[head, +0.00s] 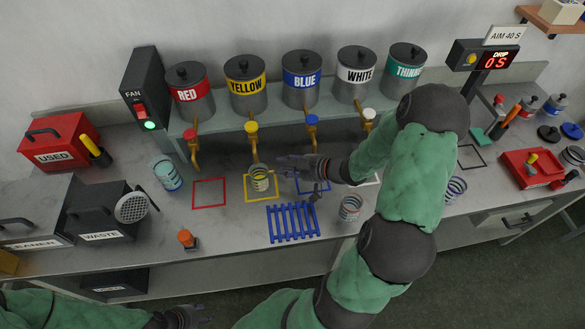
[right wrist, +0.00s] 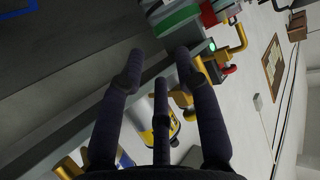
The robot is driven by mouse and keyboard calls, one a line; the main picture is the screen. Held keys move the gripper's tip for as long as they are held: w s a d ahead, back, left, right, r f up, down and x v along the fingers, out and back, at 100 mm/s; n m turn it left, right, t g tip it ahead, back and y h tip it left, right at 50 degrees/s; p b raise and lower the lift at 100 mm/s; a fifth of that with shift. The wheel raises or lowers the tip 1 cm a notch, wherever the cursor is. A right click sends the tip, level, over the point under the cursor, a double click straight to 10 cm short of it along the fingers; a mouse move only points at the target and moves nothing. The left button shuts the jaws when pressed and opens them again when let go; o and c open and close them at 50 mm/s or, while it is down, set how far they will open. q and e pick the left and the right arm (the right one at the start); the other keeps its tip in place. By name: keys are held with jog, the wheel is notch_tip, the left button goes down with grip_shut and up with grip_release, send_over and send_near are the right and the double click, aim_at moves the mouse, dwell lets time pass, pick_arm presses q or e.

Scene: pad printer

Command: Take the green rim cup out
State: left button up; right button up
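A small cup (head: 259,178) with a yellow-green rim stands upright in the yellow square under the yellow tap. Its rim colour is hard to be sure of at this size. My right gripper (head: 294,167) reaches in from the right, its fingers pointing left and just right of this cup, apart from it as far as I can see. In the right wrist view its fingers (right wrist: 160,75) are spread with nothing held between them. My left gripper (head: 196,316) is low at the bottom edge, partly cut off, its fingers unclear.
Other cups stand at left (head: 168,175), front centre (head: 350,208) and right (head: 455,188). A blue rack (head: 293,223) lies in front. The red square (head: 209,193) is empty.

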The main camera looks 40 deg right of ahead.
jog(key=b+x, duration=0.2)
jog(key=x, duration=0.5)
jog(key=shift+w, duration=0.15)
grip_shut()
jog(key=shift+r+p, duration=0.8)
jog(key=shift+p, duration=0.1)
